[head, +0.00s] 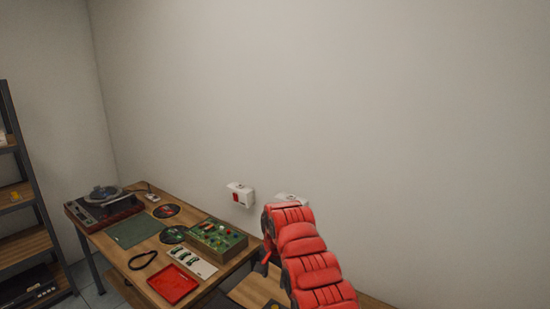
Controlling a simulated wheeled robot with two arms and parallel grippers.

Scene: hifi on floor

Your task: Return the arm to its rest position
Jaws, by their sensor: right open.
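My right arm, red and segmented, rises from the bottom edge right of centre and bends over at its top. My right gripper (263,262) hangs dark and small at the left side of the arm, near the right end of the wooden table, and is open. I see nothing held in it. The arm hides part of it. My left arm and gripper are out of view.
The wooden table (128,265) carries a turntable (104,202), a green mat (133,231), black discs, a green control box (217,237), and a red tray (173,284). A white wall box (240,194) is close to my arm. Shelves (25,243) stand left.

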